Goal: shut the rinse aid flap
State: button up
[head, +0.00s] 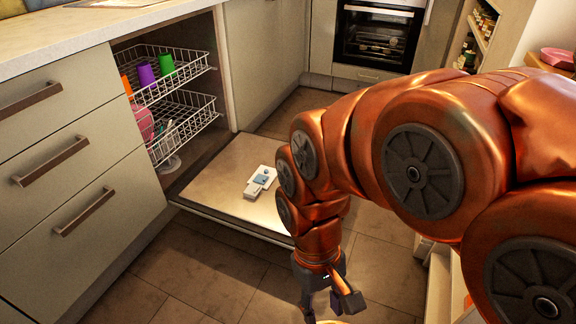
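The dishwasher door (215,185) is folded down flat, its inner face up. A small white dispenser unit (252,190) sits on that inner face, with a grey-blue part (262,178) on it. The rinse aid flap is too small here to tell apart surely, or to tell how far it stands open. My gripper (328,304) points down past the door's front right corner, apart from the dispenser. Its fingers look spread, with nothing seen between them; the tips are near the bottom edge of the picture.
Two wire racks (185,118) inside the dishwasher hold a purple cup (146,74), a green cup (166,64) and other dishes. Drawers (75,160) stand to the left, an oven (378,36) behind. Tiled floor (215,275) in front is clear.

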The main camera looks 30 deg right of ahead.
aim_at(261, 179)
jog(key=u, duration=0.15)
jog(key=i, duration=0.85)
jog(key=u, duration=0.65)
